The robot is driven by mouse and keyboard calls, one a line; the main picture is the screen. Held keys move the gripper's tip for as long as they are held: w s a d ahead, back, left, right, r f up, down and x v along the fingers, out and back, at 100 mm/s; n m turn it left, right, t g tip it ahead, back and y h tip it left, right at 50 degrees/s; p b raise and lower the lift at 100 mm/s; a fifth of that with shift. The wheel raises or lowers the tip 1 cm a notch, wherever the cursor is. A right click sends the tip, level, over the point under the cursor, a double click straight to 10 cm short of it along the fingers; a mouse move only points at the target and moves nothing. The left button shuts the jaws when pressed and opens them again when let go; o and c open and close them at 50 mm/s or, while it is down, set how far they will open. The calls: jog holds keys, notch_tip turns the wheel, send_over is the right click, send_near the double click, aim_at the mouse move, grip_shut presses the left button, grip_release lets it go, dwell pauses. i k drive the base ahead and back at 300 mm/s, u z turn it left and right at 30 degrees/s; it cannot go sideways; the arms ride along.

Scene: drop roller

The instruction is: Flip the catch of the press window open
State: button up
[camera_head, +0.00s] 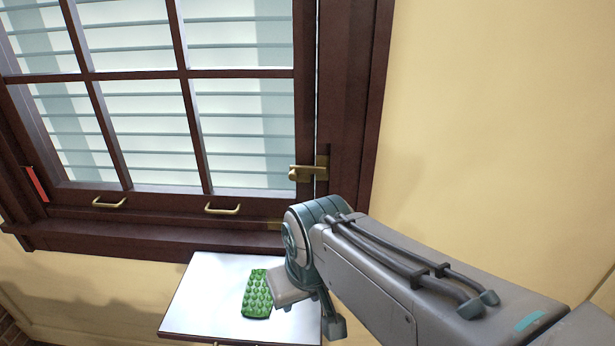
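The window (187,120) has a dark brown wooden frame and several panes, and its sash looks shut. The brass catch (308,172) sits on the sash's right edge. Its lever lies roughly level, across the gap between sash and frame, with a plate on the frame side. The end of my arm, with my gripper (308,308), is below the catch, in front of the white table, apart from the catch. A pale block and a dark finger-like part show there. I cannot make out whether the fingers are open, and I see nothing held.
Two brass pull handles, the left one (109,203) and the right one (222,210), are on the sash's bottom rail. A white table (205,300) below the sill bears a green bumpy object (257,295). A red strip (36,184) is at the left frame. The yellow wall right of the window is bare.

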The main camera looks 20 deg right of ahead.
aim_at(295, 170)
jog(key=z, duration=0.7)
jog(key=i, duration=0.3)
jog(key=u, duration=1.55)
jog(key=k, duration=1.45)
jog(key=z, duration=0.55)
jog(key=i, duration=1)
